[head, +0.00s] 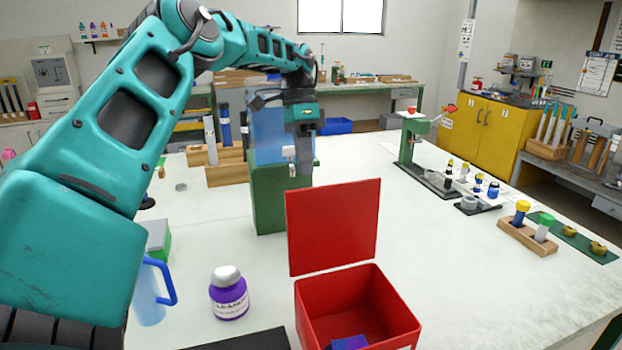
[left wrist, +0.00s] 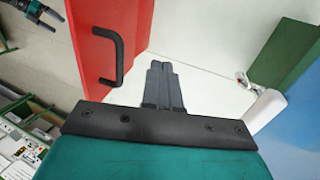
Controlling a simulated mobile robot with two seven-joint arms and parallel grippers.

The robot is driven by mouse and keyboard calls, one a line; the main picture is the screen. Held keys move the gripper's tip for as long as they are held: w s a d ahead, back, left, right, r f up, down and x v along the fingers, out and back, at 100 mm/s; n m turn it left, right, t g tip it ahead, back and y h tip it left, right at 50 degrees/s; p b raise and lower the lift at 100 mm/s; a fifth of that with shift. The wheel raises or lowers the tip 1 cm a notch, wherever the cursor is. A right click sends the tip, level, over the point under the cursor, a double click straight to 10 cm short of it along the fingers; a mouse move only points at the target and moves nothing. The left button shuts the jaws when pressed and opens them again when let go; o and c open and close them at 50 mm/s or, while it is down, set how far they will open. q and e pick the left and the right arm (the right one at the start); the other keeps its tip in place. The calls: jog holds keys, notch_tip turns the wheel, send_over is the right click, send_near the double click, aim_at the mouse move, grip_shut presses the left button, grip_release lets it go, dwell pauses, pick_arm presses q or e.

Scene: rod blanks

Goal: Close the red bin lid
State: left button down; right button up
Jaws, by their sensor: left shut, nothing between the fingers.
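The red bin (head: 355,300) stands on the white table with its red lid (head: 333,227) open, standing up from the bin's back edge. In the left wrist view the lid (left wrist: 88,50) shows at the upper left, with a black handle (left wrist: 110,57) on its face; the handle is hidden in the head view. My left gripper (head: 304,172) is above and behind the lid, pointing down. In the left wrist view its fingers (left wrist: 163,68) are shut and empty, to the right of the handle and apart from it. My right gripper is not in view.
A blue tank on a green stand (head: 268,200) with a white tap (left wrist: 265,108) is close beside my left gripper. A purple jar (head: 229,295) and a blue jug (head: 150,295) stand left of the bin. A blue-purple item (head: 349,343) lies inside it.

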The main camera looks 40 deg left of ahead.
pick_arm(q)
jog(key=shift+s+d+f, duration=0.2)
jog(key=shift+s+d, duration=0.1)
jog(key=shift+d, duration=0.3)
jog(key=shift+s+d+f, duration=0.2)
jog(key=shift+s+d, duration=0.15)
jog(key=shift+d, duration=0.3)
jog(key=shift+s+d+f, duration=0.2)
jog(key=shift+s+d, duration=0.1)
jog(key=shift+d, duration=0.3)
